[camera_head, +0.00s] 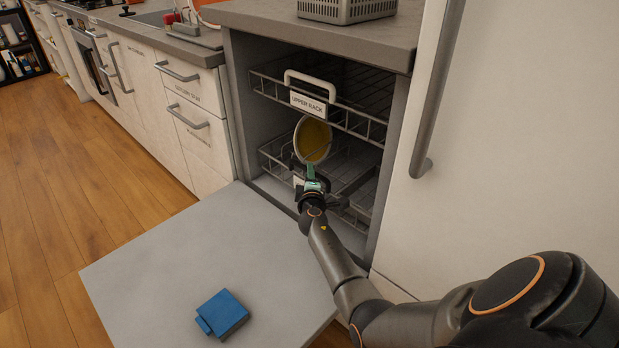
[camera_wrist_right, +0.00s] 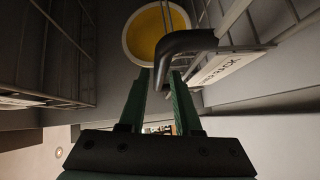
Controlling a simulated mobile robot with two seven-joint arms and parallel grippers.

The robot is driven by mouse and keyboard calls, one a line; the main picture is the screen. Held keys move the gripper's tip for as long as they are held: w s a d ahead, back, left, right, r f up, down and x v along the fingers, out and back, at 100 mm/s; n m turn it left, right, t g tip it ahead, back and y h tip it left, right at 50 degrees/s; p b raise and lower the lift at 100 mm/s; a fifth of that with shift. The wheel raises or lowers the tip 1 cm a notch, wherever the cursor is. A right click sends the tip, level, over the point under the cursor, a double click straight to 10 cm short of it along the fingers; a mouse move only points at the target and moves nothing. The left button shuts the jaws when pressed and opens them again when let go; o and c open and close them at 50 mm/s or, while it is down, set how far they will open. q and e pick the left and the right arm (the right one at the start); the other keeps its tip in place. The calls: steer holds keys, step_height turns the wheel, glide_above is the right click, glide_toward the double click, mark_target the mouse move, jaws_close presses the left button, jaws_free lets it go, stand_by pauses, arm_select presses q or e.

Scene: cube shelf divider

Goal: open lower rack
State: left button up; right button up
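The lower rack (camera_head: 352,165) is a wire rack inside the open dishwasher, below the upper rack. Its dark front handle (camera_wrist_right: 187,42) shows in the right wrist view. My right gripper (camera_head: 312,176) is at the front of the lower rack. In the wrist view its green fingers (camera_wrist_right: 160,88) stand close together on either side of the handle's bent end and appear shut on it. Exact contact is hard to see. A yellow-inside bowl (camera_head: 313,140) with a white rim stands tilted in the lower rack, just beyond the fingertips. My left gripper is not in view.
The upper rack (camera_head: 345,116), with a white labelled handle, is pushed in above. The dishwasher door (camera_head: 160,265) lies folded down in front, with a blue block-like object (camera_head: 222,313) on it. A white cabinet (camera_head: 480,130) with a long handle stands to the right.

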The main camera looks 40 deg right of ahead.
jaws_close()
stand_by(1.4)
